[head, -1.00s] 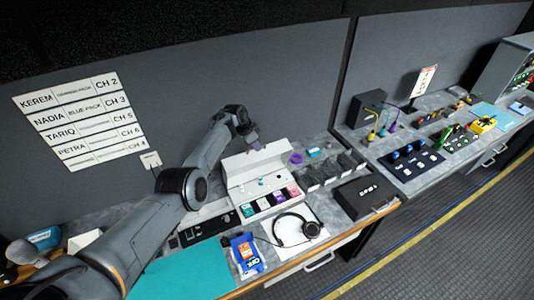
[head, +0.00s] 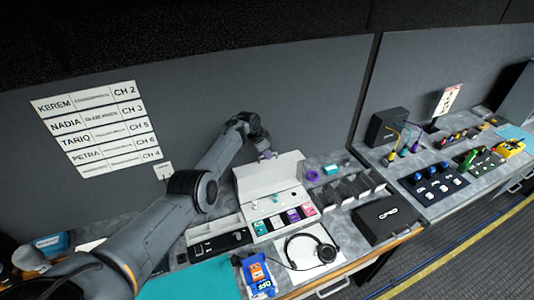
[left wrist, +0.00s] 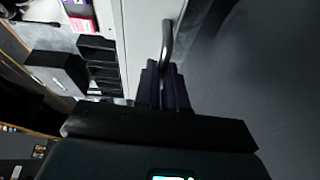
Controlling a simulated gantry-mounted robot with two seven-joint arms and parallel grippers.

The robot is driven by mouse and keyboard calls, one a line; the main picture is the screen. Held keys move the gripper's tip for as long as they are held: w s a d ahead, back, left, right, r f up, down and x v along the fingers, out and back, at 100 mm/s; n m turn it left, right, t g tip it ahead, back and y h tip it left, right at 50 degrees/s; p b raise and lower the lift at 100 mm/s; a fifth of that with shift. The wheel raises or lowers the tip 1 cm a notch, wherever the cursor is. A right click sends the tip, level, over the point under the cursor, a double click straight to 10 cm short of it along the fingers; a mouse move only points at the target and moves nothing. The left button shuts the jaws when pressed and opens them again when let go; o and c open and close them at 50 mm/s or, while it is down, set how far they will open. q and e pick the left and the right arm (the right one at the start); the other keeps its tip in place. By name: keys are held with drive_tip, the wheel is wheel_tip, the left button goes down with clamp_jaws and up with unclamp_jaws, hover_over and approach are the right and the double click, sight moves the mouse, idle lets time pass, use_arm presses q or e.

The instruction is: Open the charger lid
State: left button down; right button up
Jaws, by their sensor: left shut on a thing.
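The white charger (head: 263,213) stands on the counter, with several coloured packs in slots along its front. Its lid (head: 270,174) is raised and stands up at the back of the charger. My left gripper (head: 267,154) is at the lid's top edge in the head view. In the left wrist view my left gripper (left wrist: 163,78) has its dark fingers shut on the lid's curved handle (left wrist: 167,42). The pale lid (left wrist: 140,35) also shows there, beside the handle. The part of the handle between the fingers is hidden. My right gripper is in neither current view.
A headset (head: 312,250) lies on a white sheet in front of the charger. Dark open bins (head: 350,188) and a black case (head: 388,220) stand to the right. A grey wall (head: 220,95) rises close behind the lid.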

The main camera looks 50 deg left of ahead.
use_arm(q)
drive_tip(key=c, duration=1.2)
unclamp_jaws()
drive_tip(key=shift+d, duration=0.1)
drive_tip(key=shift+s+r+p, duration=0.1)
drive_tip(key=shift+r+p, duration=0.3)
drive_tip(key=shift+r, duration=0.1)
drive_tip(key=shift+p+v, duration=0.8)
drive_tip(key=shift+v, duration=4.1)
